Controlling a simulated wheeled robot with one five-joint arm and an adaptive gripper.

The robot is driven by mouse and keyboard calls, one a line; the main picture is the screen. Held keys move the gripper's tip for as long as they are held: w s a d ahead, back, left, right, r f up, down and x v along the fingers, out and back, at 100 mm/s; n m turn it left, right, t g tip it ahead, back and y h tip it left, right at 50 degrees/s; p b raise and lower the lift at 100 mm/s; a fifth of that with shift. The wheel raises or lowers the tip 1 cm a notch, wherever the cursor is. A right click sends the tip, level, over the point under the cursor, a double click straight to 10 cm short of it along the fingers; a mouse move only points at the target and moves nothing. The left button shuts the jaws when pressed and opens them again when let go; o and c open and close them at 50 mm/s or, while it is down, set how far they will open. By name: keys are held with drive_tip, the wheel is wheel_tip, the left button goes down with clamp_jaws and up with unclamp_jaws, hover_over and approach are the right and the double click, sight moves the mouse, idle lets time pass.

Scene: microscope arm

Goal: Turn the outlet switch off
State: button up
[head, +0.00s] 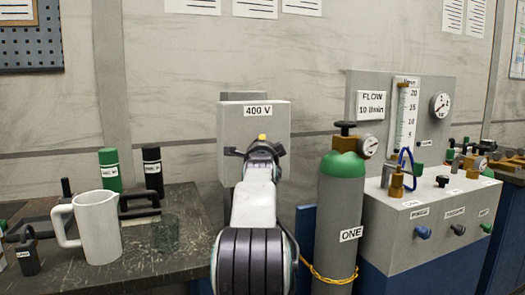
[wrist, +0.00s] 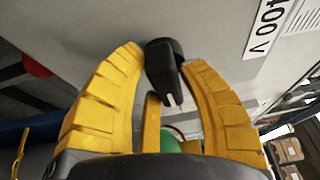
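The outlet is a grey box (head: 253,115) labelled 400 V, standing behind the bench in the head view. In the wrist view its grey face (wrist: 215,25) fills the top, with the label at the upper right. A black outlet switch (wrist: 161,62) sticks out from this face. My gripper (wrist: 164,60) has its two yellow fingers on either side of the switch, their tips against it. In the head view my gripper (head: 262,138) is in front of the box, and my arm hides the switch there.
A green-topped gas cylinder (head: 341,215) labelled ONE stands close to the right of my arm, beside a flow panel (head: 415,225).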

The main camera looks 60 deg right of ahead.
clamp_jaws()
drive_tip(key=shift+f+n+b, duration=0.2)
drive_tip(key=shift+n+b, duration=0.2)
drive_tip(key=shift+b, duration=0.25)
drive_tip(key=shift+n+h+b, duration=0.3)
drive_tip(key=shift+n+b, duration=0.1)
drive_tip(key=shift+r+n+t+h+b, duration=0.3)
drive_tip(key=shift+n+b, duration=0.05)
drive_tip(key=shift+n, duration=0.35)
drive_tip(key=o, duration=0.5)
unclamp_jaws()
drive_tip(key=shift+a, duration=0.1)
drive_tip(key=v, duration=1.2)
